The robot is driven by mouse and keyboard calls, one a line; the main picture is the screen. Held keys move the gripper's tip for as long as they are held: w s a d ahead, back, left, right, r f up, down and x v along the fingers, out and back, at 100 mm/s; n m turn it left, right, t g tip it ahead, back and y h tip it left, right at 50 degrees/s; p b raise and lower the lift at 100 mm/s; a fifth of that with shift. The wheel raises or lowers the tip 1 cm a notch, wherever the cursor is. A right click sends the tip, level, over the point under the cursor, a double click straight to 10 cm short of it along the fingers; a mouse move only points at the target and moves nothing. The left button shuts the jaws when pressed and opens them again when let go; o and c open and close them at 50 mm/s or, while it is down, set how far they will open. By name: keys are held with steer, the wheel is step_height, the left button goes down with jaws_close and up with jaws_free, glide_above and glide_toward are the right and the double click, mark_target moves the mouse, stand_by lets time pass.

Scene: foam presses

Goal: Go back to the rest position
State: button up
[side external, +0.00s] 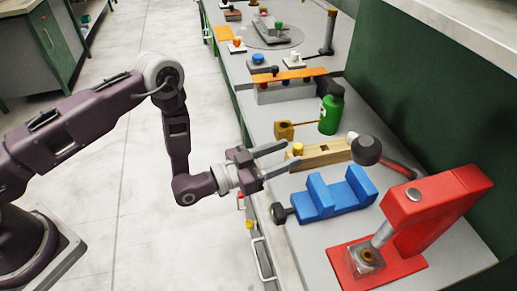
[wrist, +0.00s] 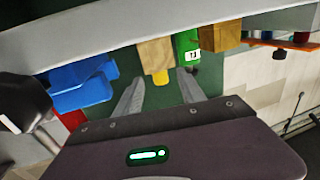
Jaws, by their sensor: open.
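My gripper (side external: 287,157) is open and empty at the left edge of the grey workbench (side external: 308,238) in the side external view. The exact gap between fingers and peg cannot be told.
A blue vise (side external: 335,198) and a red press (side external: 430,215) stand at the front right. A green bottle (side external: 331,113) and a small wooden box (side external: 284,131) stand behind the block. The floor (side external: 130,205) left of the bench is mostly clear.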

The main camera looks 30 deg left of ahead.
steer(key=w+a+r+g+y, duration=0.1)
steer(key=w+a+r+y, duration=0.1)
steer(key=r, duration=0.4)
steer(key=w+a+r+g+y, duration=0.1)
steer(key=w+a+r, duration=0.15)
steer(key=r, duration=0.25)
steer(key=s+a+r+n+g+y, duration=0.1)
steer(key=s+a+r+y, duration=0.3)
steer(key=a+r, duration=0.35)
steer(key=s+a+r+n+g+y, duration=0.1)
steer(key=s+a+r+n+g, duration=0.2)
steer(key=s, duration=0.5)
steer(key=s+a+r+n+g+y, duration=0.15)
steer(key=s+a+r, duration=0.3)
steer(key=s, duration=0.45)
steer(key=s+a+f+n+g, duration=0.1)
steer(key=s+f+g, duration=0.1)
steer(key=s, duration=1.3)
steer(key=shift+s+a+f, duration=0.2)
steer(key=shift+s+a, duration=0.05)
steer(key=shift+s, duration=0.1)
steer(key=shift+y, duration=0.25)
